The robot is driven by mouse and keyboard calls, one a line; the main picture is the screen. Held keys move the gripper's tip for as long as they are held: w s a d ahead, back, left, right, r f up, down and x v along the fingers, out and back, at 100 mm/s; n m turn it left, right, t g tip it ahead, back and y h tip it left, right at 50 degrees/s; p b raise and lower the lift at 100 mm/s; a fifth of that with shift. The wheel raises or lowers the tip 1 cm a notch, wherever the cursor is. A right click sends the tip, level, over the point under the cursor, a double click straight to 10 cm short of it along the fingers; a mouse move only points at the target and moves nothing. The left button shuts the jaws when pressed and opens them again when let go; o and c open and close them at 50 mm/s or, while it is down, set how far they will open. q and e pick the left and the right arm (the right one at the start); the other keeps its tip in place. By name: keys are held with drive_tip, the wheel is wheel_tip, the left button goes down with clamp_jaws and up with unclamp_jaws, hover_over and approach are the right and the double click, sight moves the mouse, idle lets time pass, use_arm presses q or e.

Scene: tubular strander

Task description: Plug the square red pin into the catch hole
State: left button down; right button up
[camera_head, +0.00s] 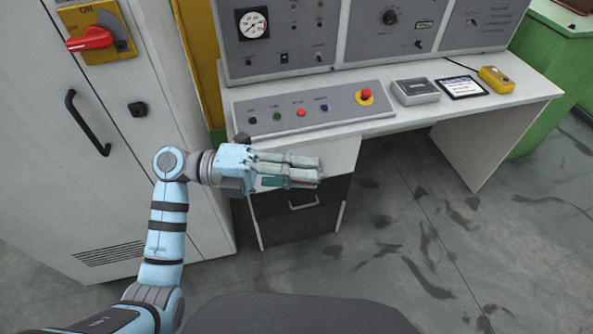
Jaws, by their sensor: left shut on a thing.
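My left gripper (317,171) reaches in from the left and points right, above a small drawer cabinet under the desk. I cannot make out a catch hole in this view. My right gripper is not in view.
The drawer cabinet (298,210) stands below the control desk (525,86). The desk carries a button panel (270,118), a grey box (414,92), a tablet (461,87) and a yellow device (496,79). A grey electrical cabinet (60,190) stands left. Floor at right is clear.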

use_arm(q)
drive_tip(key=m+g, duration=0.1)
drive_tip(key=a+m+g, duration=0.1)
drive_tip(key=g, duration=0.2)
drive_tip(key=shift+s+a+r+m+y, duration=0.1)
drive_tip(key=shift+s+a+m+y, duration=0.1)
drive_tip(key=shift+a+m+y, duration=0.15)
drive_tip(key=m+g, duration=0.1)
drive_tip(key=a+m+g+y, duration=0.1)
drive_tip(key=g, duration=0.1)
drive_tip(key=shift+s, duration=0.15)
